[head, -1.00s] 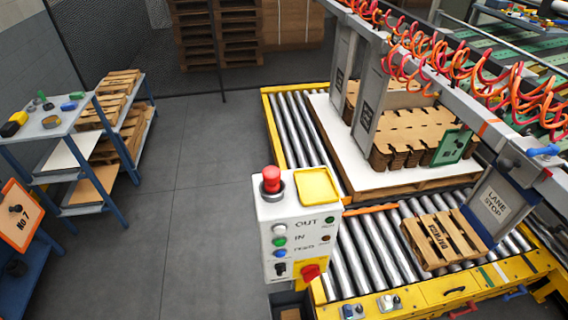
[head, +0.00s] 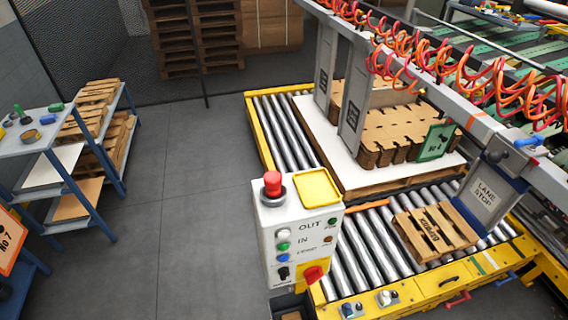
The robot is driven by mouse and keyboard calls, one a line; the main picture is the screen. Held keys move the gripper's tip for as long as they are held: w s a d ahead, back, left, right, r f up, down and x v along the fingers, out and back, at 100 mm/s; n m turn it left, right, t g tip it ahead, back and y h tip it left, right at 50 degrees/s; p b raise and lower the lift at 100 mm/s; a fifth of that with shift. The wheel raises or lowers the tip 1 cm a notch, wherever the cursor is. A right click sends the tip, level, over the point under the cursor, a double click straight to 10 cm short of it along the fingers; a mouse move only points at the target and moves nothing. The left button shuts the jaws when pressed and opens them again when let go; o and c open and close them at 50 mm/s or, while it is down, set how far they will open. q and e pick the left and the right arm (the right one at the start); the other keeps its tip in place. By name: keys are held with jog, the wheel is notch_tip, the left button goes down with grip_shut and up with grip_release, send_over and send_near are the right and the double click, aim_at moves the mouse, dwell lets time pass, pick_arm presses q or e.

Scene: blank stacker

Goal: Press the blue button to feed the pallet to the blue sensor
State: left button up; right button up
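The white control box (head: 288,222) stands in front of the conveyor, with a red mushroom knob (head: 272,183) and a yellow pad (head: 318,187) on top. On its front face, a white, a green and a blue button (head: 283,258) sit in a column; the blue one is lowest of the three, beside the word FEED. A small wooden pallet (head: 435,232) lies on the rollers at the right, close to the grey LANE STOP plate (head: 486,196). I cannot make out a blue sensor for certain. Neither gripper shows in the head view.
A white board with stacked brown cardboard (head: 392,132) sits on the rollers (head: 281,132) behind. Blue-framed shelves with pallets (head: 92,150) stand at the left. The grey floor (head: 190,215) between shelves and conveyor is clear. Orange coiled hoses (head: 440,65) hang along the rail.

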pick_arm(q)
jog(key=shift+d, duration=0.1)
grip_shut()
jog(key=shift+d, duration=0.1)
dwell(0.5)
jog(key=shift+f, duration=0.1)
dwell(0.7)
